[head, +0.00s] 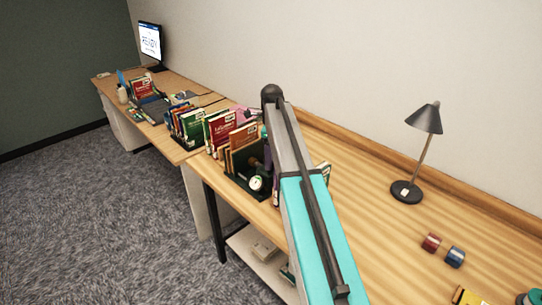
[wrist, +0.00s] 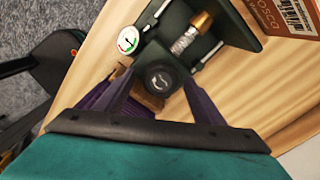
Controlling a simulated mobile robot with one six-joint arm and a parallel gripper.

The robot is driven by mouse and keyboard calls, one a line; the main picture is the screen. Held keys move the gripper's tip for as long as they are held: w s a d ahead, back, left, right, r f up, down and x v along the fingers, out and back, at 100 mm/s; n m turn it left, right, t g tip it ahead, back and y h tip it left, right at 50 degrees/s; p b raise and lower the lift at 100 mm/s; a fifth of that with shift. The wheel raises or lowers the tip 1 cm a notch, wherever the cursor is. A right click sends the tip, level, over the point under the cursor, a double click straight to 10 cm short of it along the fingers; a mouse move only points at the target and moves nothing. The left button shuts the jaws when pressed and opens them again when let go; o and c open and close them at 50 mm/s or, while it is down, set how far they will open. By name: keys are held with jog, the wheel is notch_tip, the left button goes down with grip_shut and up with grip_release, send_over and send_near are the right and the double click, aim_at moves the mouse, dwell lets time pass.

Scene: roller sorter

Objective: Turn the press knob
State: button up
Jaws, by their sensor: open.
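The press knob (wrist: 160,80) is a round black knob with a light curved mark on its face, seen in the wrist view. It sits at the near end of the dark green press (wrist: 180,22), beside a brass and silver screw (wrist: 192,36) and a round dial gauge (wrist: 128,40). My gripper (wrist: 158,77) is open, with its two dark purple fingers on either side of the knob. I cannot tell whether they touch it. In the head view the press's white gauge (head: 257,183) shows left of my arm, which hides my gripper.
Upright books (head: 219,133) stand in holders along the desk beyond the press. A black lamp (head: 424,119) and red and blue small items (head: 431,242) are on the right. The wooden top between my arm and the lamp is clear. A monitor (head: 150,42) stands far back.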

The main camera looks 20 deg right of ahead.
jog(key=shift+f, duration=0.15)
jog(key=c, duration=1)
jog(key=shift+a, duration=0.3)
jog(key=shift+c, duration=0.3)
jog(key=shift+d, duration=0.2)
jog(key=shift+n, duration=0.3)
